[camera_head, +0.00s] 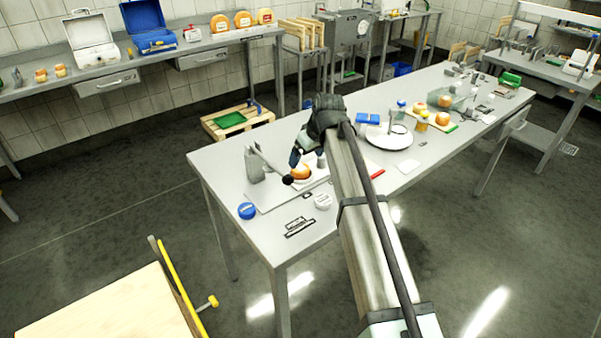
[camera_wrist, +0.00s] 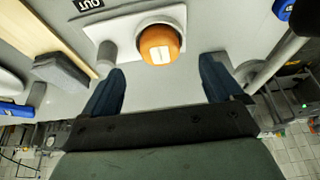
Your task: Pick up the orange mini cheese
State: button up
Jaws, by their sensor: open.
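An orange mini cheese (camera_head: 301,172) sits on a white plate or board near the front end of the long grey table. In the wrist view the cheese (camera_wrist: 158,46) is round, with a pale label on top. My gripper (camera_head: 307,160) is low over the table at the cheese. In the wrist view its two dark blue fingers (camera_wrist: 161,66) are spread wide, one to each side of the cheese, with clear gaps. Nothing is held. The fingers partly hide the cheese in the head view.
A grey upright device (camera_head: 254,166) with a lever ending in a black knob stands close left of the cheese. Other orange cheeses (camera_head: 443,118) are farther right. The table's front-left corner is mostly clear.

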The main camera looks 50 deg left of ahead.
aim_at(301, 167)
jog(key=shift+a+x, duration=0.1)
jog(key=shift+x, duration=1.5)
jog(key=shift+a+x, duration=0.15)
jog(key=shift+x, duration=1.5)
jog(key=shift+r, duration=0.1)
jog(key=c, duration=1.2)
jog(key=shift+r, duration=0.15)
